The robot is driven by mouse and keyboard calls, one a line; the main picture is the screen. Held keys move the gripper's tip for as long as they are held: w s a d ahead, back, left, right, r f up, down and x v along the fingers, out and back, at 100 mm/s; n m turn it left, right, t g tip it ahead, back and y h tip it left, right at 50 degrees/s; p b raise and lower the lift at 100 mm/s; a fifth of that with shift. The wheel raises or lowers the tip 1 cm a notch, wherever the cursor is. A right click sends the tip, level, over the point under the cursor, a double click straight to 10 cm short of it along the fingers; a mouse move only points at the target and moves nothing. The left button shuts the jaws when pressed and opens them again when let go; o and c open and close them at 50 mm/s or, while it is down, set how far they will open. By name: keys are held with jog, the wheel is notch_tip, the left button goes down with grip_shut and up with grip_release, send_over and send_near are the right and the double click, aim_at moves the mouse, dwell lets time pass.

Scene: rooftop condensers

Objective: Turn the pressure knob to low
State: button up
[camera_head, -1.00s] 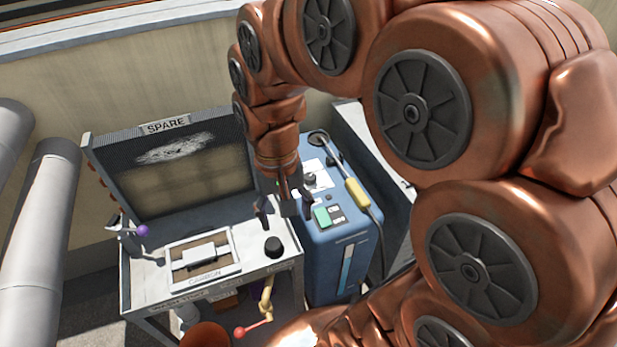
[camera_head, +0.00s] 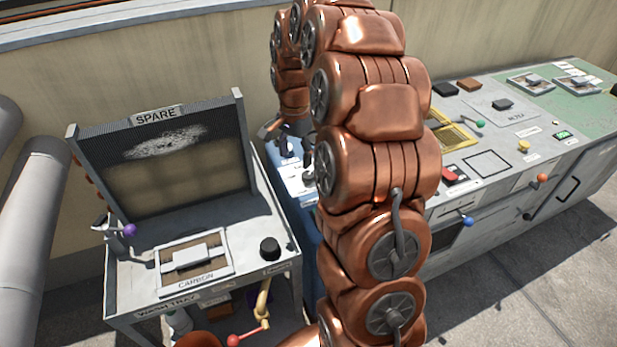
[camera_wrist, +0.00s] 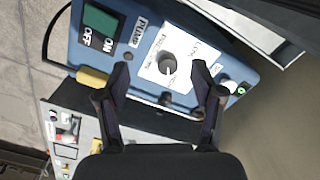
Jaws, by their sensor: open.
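The pressure knob (camera_wrist: 168,63) is a dark round knob on a white labelled plate (camera_wrist: 158,82) on top of the blue machine (camera_wrist: 225,68). Its pointer and the small lettering are too unclear to read for certain. In the wrist view my gripper (camera_wrist: 162,70) is open, with one finger on each side of the knob in the picture. I cannot tell whether the fingertips are level with the knob or above it. In the head view my gripper (camera_head: 296,150) is over the blue machine (camera_head: 276,184), which my arm mostly hides.
A green switch (camera_wrist: 99,21) marked ON and OFF and a yellow handle (camera_wrist: 92,78) are near the plate. The SPARE wash stand (camera_head: 255,215) with a black knob (camera_head: 270,248) is at left. A long control bench (camera_head: 500,190) is at right. The wall is close behind.

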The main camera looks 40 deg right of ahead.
aim_at(309, 174)
jog(key=w+d+f+m, duration=0.1)
jog(key=d, duration=0.1)
jog(key=w+d+f+m, duration=0.1)
jog(key=d+f, duration=0.1)
jog(key=d+f+m+b, duration=0.1)
jog(key=d+f, duration=0.1)
jog(key=shift+w+d, duration=0.1)
jog(key=shift+w, duration=0.3)
jog(key=shift+f+p, duration=0.35)
jog(key=shift+f, duration=3.4)
jog(key=c, duration=1.1)
